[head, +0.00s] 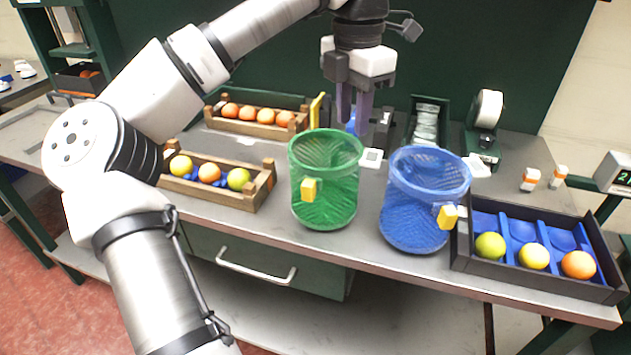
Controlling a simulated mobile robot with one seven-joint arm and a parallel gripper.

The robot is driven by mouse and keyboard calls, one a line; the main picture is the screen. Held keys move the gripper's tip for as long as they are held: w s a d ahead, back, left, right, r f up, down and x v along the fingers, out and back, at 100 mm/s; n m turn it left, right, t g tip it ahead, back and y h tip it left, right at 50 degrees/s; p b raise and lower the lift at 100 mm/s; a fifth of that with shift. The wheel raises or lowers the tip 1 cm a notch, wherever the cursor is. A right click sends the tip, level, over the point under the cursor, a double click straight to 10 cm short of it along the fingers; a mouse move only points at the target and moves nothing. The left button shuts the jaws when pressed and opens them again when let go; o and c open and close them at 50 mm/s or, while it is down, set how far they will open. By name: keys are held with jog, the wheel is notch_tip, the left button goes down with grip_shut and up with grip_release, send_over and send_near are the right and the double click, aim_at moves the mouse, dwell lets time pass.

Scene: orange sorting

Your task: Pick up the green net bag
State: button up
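The green net bag (325,185) stands upright and open-topped on the grey bench, left of the blue net bag. It has a yellow tag on its front and a white tag at its right rim. I see no fruit in it. My gripper (354,122) points down, above and behind the right side of the green bag's rim, apart from it as far as I can see. Two fingers show close to each other, with a narrow gap that I cannot judge. Nothing is visibly held between them.
A blue net bag (418,205) stands close on the right. A black tray (480,262) with fruit is at the right front. Wooden crates of fruit stand at left (225,190) and back left (262,128). A label roll (488,108) and small bottles (530,180) are behind.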

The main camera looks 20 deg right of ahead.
aim_at(334, 181)
notch_tip(334, 181, down, 14)
jog(key=p, duration=0.3)
dwell(0.3)
jog(key=shift+s+r, duration=0.1)
grip_shut()
